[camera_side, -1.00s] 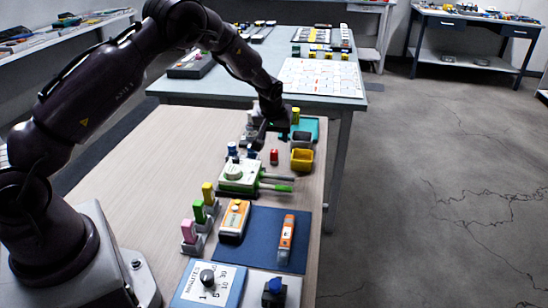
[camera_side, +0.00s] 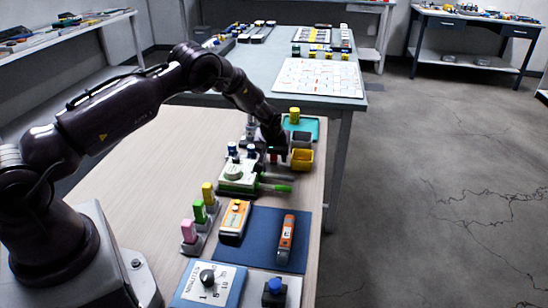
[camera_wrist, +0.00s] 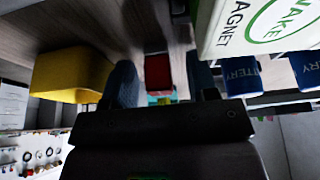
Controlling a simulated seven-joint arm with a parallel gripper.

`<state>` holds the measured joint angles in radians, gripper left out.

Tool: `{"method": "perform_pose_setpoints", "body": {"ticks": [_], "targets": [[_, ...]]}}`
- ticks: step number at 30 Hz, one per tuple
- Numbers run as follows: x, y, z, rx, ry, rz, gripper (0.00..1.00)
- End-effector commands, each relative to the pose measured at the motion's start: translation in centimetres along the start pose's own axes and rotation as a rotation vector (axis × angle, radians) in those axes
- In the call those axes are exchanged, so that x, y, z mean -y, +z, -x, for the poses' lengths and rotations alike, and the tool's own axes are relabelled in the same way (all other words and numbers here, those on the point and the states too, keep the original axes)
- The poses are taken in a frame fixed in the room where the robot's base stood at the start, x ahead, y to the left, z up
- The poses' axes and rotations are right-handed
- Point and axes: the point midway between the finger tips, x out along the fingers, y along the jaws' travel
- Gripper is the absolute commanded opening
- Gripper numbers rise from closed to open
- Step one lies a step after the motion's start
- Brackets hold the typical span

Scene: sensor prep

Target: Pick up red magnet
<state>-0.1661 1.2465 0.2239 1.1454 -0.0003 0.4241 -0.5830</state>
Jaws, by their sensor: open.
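The red magnet (camera_wrist: 158,72) shows in the wrist view between the two fingers of my gripper (camera_wrist: 160,82), with a gap on each side. My gripper is open. In the side view, my gripper (camera_side: 274,154) is low over the table at the magnet's spot. Only a small red patch of the magnet (camera_side: 273,158) shows there, and the fingers hide most of it. I cannot tell how far down the fingers reach beside it.
A yellow bin (camera_side: 302,160) stands close on the right of my gripper; the wrist view also shows it (camera_wrist: 72,75). A green and white device (camera_side: 238,178) with a green-ended lever is close on the near side. Blue-topped batteries (camera_wrist: 240,78) stand nearby.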

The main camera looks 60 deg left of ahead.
Motion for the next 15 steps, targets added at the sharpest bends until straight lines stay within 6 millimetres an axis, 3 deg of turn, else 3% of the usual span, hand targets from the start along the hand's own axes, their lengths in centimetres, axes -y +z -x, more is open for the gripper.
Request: {"method": "perform_pose_setpoints", "body": {"ticks": [2, 8, 15], "targets": [[-0.01, 0.00, 0.03, 0.000, 0.000, 0.000, 0.49], [-0.01, 0.01, 0.04, 0.000, 0.000, -0.001, 0.03], [-0.02, -0.02, 0.07, 0.000, 0.000, -0.001, 0.00]]}}
